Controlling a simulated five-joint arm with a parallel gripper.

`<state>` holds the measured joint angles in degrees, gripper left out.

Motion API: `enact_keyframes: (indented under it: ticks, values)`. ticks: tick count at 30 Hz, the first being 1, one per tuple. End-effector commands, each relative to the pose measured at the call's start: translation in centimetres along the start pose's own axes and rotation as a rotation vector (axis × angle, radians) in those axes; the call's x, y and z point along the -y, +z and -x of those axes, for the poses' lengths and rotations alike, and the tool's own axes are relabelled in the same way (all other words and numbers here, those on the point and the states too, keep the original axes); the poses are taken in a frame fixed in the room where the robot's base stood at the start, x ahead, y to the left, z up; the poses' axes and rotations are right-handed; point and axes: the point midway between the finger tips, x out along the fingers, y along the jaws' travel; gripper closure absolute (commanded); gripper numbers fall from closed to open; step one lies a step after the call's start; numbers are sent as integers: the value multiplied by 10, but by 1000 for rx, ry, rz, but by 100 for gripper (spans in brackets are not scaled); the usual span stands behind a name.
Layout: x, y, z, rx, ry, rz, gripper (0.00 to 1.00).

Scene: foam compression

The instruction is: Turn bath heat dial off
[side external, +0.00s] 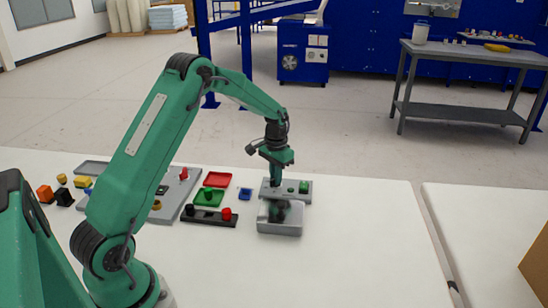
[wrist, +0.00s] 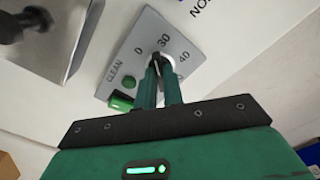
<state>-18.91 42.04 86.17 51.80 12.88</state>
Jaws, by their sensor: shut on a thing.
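The bath's grey control panel (wrist: 125,70) shows in the wrist view with the marks 0, 30, 40 and CLEAN. Its heat dial (wrist: 158,61) sits between the tips of my gripper (wrist: 163,78), which is shut on it. The dial is mostly hidden by the fingers, and I cannot tell its exact setting. In the side view my gripper (side external: 276,182) points down at the left part of the panel (side external: 298,197). The grey metal bath (side external: 280,230) stands right in front of the panel.
To the left stand a red tray (side external: 218,179), a green tray (side external: 208,196) and a black strip with a red knob (side external: 209,217). A small blue piece (side external: 245,193) lies close to the panel. The white table (side external: 350,240) is clear to the right.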

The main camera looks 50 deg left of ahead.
Motion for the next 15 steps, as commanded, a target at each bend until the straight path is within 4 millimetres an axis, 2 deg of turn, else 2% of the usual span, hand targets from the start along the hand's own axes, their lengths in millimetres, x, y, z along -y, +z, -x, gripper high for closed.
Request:
enact_keyframes:
  ticks: [15]
  values:
    - [0, 0, 2, 0, 0, 474, 100]
